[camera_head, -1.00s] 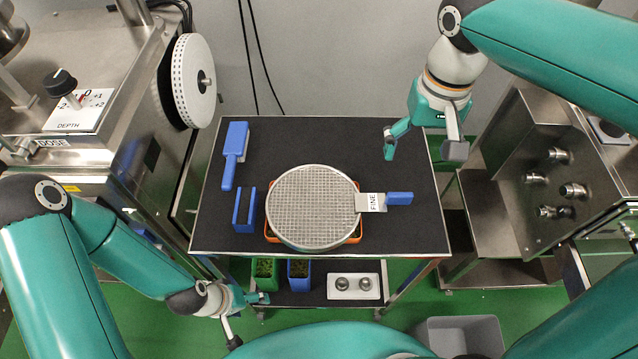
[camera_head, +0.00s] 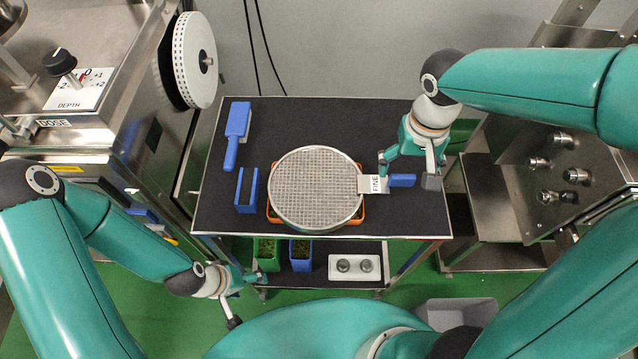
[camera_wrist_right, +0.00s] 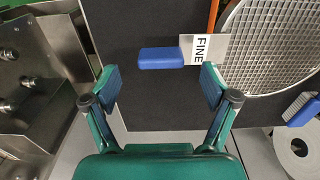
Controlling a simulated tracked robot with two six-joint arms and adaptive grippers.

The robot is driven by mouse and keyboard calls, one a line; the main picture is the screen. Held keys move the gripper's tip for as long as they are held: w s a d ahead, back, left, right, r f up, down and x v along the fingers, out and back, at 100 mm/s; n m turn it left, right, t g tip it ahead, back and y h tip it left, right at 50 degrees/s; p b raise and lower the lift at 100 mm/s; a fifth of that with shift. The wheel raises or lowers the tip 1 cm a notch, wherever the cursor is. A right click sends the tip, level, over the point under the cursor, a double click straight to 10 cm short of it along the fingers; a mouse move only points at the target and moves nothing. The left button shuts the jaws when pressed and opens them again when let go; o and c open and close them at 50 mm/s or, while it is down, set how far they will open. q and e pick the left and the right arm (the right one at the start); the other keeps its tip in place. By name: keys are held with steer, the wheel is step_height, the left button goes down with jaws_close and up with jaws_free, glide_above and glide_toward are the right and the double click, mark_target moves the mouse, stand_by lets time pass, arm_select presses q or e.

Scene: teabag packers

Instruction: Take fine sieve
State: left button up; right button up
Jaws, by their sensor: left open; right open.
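The fine sieve (camera_head: 316,188) is a round metal mesh lying on an orange-edged support on the black-topped table. Its tag reads FINE (camera_head: 376,184) and its blue handle (camera_head: 402,180) points right. My right gripper (camera_head: 408,172) is open and empty, over the handle end in the head view. In the right wrist view the blue handle (camera_wrist_right: 161,58) lies ahead of and between the open fingertips (camera_wrist_right: 159,88), not touching them. The mesh (camera_wrist_right: 270,45) is at the upper right there. My left gripper (camera_head: 246,298) is open and empty, low by the table's front left corner.
A blue brush-like tool (camera_head: 236,132) and a blue slotted holder (camera_head: 247,190) lie left of the sieve. The lower shelf carries a green bin (camera_head: 267,254), a blue bin (camera_head: 300,254) and a white tray (camera_head: 355,266). Machines flank the table; its back middle is clear.

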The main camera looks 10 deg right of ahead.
mark_target(403, 175)
step_height(403, 175, down, 4)
steer(key=shift+w+f, duration=0.1)
steer(key=shift+w, duration=0.05)
steer(key=c, duration=1.4)
